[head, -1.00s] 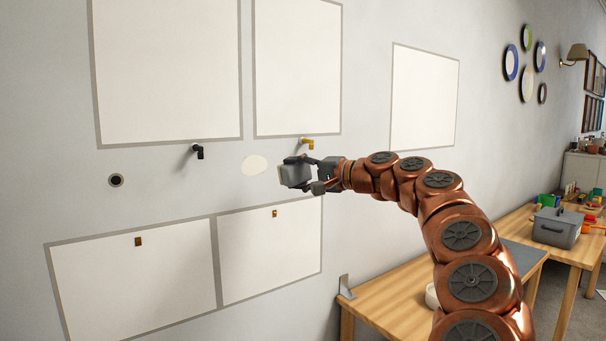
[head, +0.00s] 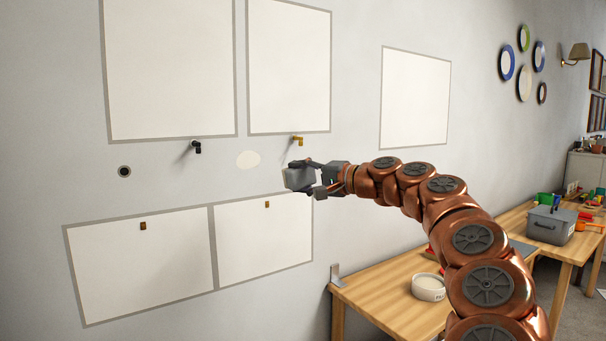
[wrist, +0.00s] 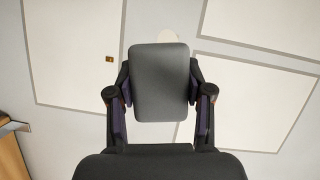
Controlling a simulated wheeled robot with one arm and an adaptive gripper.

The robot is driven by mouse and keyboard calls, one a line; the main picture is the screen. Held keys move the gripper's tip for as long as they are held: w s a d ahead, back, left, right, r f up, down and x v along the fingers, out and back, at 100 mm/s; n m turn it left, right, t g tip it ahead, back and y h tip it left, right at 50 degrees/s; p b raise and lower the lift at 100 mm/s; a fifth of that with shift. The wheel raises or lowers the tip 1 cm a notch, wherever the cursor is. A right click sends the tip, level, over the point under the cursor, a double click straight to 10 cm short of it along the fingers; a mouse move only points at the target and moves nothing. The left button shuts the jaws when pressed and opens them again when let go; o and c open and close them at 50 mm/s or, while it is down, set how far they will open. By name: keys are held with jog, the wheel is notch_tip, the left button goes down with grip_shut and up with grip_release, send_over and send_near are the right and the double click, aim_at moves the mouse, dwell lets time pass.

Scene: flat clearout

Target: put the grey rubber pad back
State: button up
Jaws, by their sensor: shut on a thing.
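The grey rubber pad (head: 299,179) is a rounded block held between the fingers of my gripper (head: 318,177), out in front of the wall. In the wrist view the pad (wrist: 159,82) fills the middle, with a finger of my gripper (wrist: 160,100) on each side of it. A pale oval patch (head: 248,160) is on the wall, left of the pad and apart from it. In the wrist view the oval patch (wrist: 168,36) shows partly behind the pad's top edge.
White framed panels (head: 168,70) cover the wall, with a black hook (head: 196,147), a yellow hook (head: 297,140) and a dark round fitting (head: 124,172) among them. A wooden table (head: 385,292) with a white round dish (head: 428,288) stands at lower right. A grey box (head: 551,225) sits farther back.

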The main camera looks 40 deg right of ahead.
jog(key=w+a+f+m+h, duration=0.1)
jog(key=w+a+f, duration=0.4)
jog(key=a+f, duration=0.4)
jog(key=w+a+f+m+h, duration=0.1)
jog(key=w+a+f+h, duration=0.1)
jog(key=w+a+f, duration=0.4)
jog(key=w+a+f+m+h, duration=0.1)
jog(key=w+a+f, duration=0.4)
jog(key=a+f, duration=0.8)
jog(key=shift+w+a+f+m+t+h, duration=0.15)
jog(key=shift+w+a+m+t+h, duration=0.25)
jog(key=shift+h, duration=0.3)
jog(key=shift+s+a, duration=0.1)
jog(key=shift+f, duration=0.15)
